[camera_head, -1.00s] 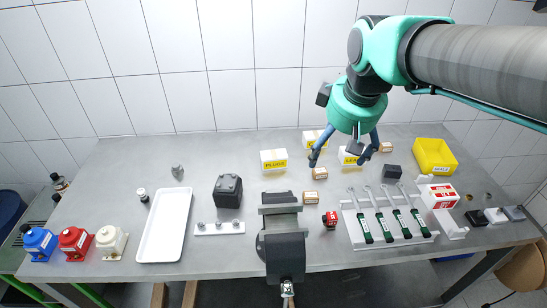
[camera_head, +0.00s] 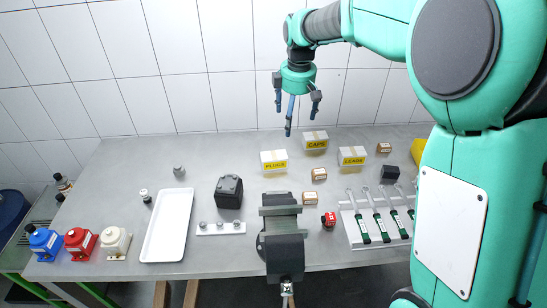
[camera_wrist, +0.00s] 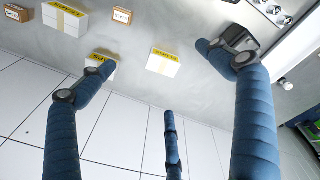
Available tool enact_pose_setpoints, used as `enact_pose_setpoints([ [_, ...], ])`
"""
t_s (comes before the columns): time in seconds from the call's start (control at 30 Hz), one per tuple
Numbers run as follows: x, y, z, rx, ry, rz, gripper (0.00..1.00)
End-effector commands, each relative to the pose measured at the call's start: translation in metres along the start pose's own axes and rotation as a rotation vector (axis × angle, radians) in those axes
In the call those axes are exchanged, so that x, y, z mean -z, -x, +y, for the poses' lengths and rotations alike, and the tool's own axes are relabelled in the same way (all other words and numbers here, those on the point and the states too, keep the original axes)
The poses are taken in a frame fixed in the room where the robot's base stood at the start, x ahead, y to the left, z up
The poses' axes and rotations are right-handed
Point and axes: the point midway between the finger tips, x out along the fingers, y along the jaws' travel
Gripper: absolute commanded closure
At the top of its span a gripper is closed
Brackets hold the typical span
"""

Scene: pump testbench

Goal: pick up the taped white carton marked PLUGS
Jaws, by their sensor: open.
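The white PLUGS carton (camera_head: 274,160) with its yellow label stands on the grey bench, left of the CAPS carton (camera_head: 315,141) and the LEADS carton (camera_head: 352,156). My gripper (camera_head: 293,112) is open and empty, in the air with its blue fingers pointing down. In the head view it appears above the PLUGS and CAPS cartons, touching neither. In the wrist view, the PLUGS carton (camera_wrist: 163,62) lies between the two outer fingers, clear of them. The left finger's tip partly covers the CAPS carton there.
Small brown boxes (camera_head: 319,174) stand close to the cartons. A black block (camera_head: 228,190), a vise (camera_head: 281,225) and a white tray (camera_head: 167,225) are nearer the front and left. The tiled wall (camera_head: 200,90) rises behind the bench.

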Motion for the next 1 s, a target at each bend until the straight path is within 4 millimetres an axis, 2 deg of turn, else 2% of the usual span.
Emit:
enact_pose_setpoints([
  [0.3, 0.044, -0.062, 0.045, 0.063, 0.213, -0.023, 0.09],
  [0.6, 0.078, -0.122, 0.073, 0.114, 0.395, -0.033, 0.09],
  [0.8, 0.088, -0.143, 0.081, 0.131, 0.457, -0.035, 0.09],
  [1.0, 0.09, -0.147, 0.082, 0.134, 0.467, -0.035, 0.09],
])
